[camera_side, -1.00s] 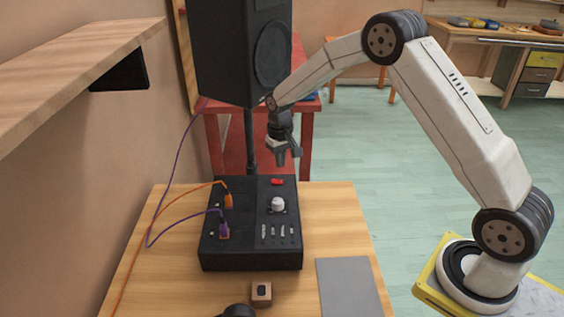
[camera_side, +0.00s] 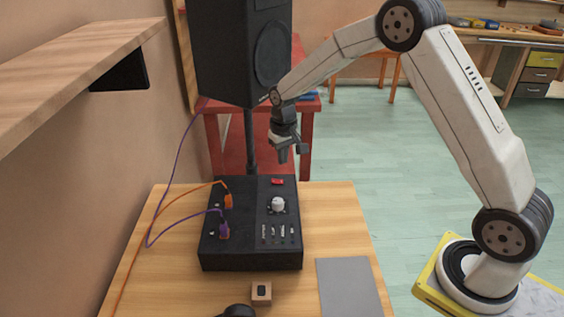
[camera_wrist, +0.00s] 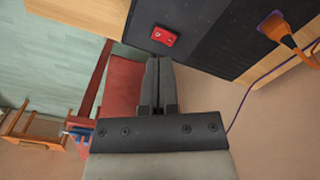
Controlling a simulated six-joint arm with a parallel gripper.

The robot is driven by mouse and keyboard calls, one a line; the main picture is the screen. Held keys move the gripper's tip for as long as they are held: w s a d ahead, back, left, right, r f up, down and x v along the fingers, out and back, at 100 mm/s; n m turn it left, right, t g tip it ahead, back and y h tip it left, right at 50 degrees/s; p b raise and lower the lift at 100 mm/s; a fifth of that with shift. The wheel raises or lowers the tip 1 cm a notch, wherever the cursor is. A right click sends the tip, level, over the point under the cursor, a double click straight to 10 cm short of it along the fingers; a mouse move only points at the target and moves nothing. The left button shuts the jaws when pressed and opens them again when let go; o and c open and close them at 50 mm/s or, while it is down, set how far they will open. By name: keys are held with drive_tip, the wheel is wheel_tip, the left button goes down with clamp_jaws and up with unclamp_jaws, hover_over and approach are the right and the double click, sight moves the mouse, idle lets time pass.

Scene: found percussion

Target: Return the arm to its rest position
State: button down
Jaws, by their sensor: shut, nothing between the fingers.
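My gripper (camera_side: 284,155) hangs in the air above the far edge of the black control box (camera_side: 250,262), pointing down. It is shut and empty. In the wrist view my gripper (camera_wrist: 158,62) shows its two fingers together, with the red switch (camera_wrist: 164,36) on the box just beyond their tips. The box has a red switch (camera_side: 278,182), a white knob (camera_side: 278,204) and several small sliders. An orange plug (camera_side: 228,200) and a purple plug (camera_side: 223,231) sit in it on the left.
A black speaker (camera_side: 225,60) on a pole stands behind the box, close to my gripper. A wooden shelf (camera_side: 75,75) juts from the left wall. A grey mat (camera_side: 348,288) and a small wooden block (camera_side: 261,293) lie on the table (camera_side: 335,220). The floor to the right is open.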

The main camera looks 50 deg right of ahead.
drive_tip(key=s+a+r+n+t, duration=0.1)
drive_tip(key=s+a, duration=0.2)
drive_tip(key=s, duration=0.8)
drive_tip(key=s+a+r+n+t, duration=0.1)
drive_tip(key=s+a+r, duration=0.1)
drive_tip(key=s, duration=0.9)
drive_tip(key=shift+a+r+n, duration=0.25)
drive_tip(key=shift+a+n, duration=0.05)
drive_tip(key=shift+a, duration=0.15)
